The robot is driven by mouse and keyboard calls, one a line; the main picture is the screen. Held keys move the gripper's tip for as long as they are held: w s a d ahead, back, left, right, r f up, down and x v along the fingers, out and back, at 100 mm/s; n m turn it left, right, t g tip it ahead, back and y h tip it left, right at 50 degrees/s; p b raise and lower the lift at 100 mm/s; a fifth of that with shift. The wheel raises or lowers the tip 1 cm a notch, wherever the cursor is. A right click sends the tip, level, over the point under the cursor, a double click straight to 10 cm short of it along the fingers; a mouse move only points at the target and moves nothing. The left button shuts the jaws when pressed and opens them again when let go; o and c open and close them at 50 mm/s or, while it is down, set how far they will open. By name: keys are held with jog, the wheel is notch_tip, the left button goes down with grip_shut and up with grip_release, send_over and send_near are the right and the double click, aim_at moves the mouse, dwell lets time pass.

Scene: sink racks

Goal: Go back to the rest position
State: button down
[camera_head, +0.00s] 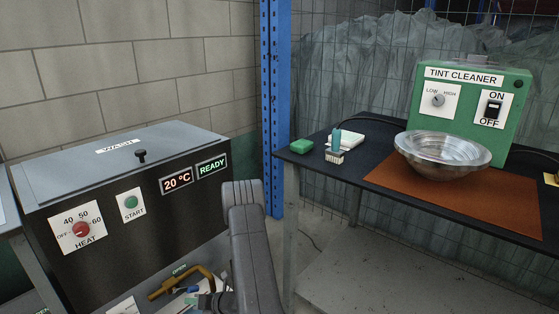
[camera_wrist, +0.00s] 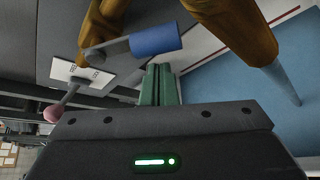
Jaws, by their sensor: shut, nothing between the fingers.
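My gripper (camera_wrist: 160,85) shows in the wrist view with its two green fingers together and nothing between them. My grey arm reaches down at the bottom middle of the head view. In the wrist view, brown-yellow pipe-like parts (camera_wrist: 240,30) and a blue cylinder (camera_wrist: 156,40) lie just beyond the fingertips. I cannot tell whether the fingers touch any of them. In the head view, a yellow bent pipe (camera_head: 172,286) shows low beside my arm, in front of the wash machine.
The black wash machine (camera_head: 120,225) stands left, its lid shut, its displays reading 20 °C and READY. A blue post (camera_head: 275,110) rises behind my arm. The right table holds a green sponge (camera_head: 301,146), a brush (camera_head: 335,155), a metal bowl (camera_head: 443,150) and the green tint cleaner (camera_head: 460,105).

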jog(key=shift+m+g+y, duration=0.4)
jog(key=shift+m+y, duration=0.3)
jog(key=shift+m, duration=0.2)
jog(key=s+a+f, duration=0.2)
jog(key=s, duration=0.1)
jog(key=shift+s+p, duration=0.1)
jog(key=shift+p, duration=0.3)
jog(key=shift+r, duration=0.1)
